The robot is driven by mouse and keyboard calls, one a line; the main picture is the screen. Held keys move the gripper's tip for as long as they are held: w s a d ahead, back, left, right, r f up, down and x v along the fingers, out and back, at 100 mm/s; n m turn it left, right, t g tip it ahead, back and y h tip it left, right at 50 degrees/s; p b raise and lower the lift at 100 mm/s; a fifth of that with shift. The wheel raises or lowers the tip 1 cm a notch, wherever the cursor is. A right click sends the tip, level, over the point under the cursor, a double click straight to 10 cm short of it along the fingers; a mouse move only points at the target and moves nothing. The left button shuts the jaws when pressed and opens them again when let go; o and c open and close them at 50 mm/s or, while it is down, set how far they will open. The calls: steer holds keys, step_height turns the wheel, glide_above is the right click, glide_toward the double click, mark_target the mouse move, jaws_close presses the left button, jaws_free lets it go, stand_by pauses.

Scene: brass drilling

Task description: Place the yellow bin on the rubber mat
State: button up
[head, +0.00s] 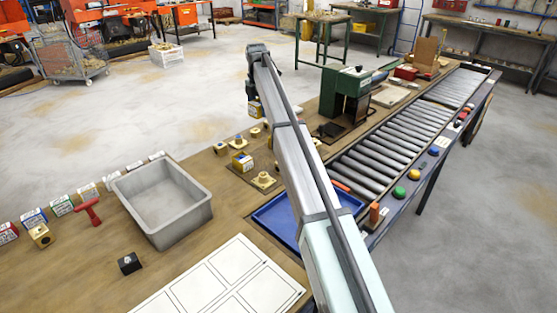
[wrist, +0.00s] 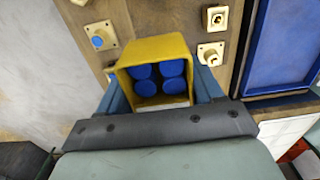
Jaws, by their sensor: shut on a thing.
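In the wrist view, my gripper (wrist: 160,82) is shut on a yellow bin (wrist: 180,43), one blue finger on each side. The bin holds several round blue pieces. In the head view, the bin (head: 255,109) hangs beneath my gripper (head: 252,95), above and near the bench's far edge. My arm hides part of the bench to its right. A small dark mat (head: 329,130) lies by the green press; I cannot tell whether it is the rubber mat.
Brass fittings (head: 263,180) stand on the wooden bench. A grey tray (head: 161,202), a blue tray (head: 272,222) and a white grid sheet (head: 225,285) lie nearer. The green press (head: 346,95) and roller conveyor (head: 390,147) are right of my arm.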

mark_target(261, 158)
step_height(261, 158, down, 20)
steer(key=shift+f, duration=0.1)
stand_by(0.7)
steer(key=shift+f, duration=0.1)
steer(key=o, duration=1.1)
step_height(261, 158, up, 12)
steer(key=shift+r, duration=0.15)
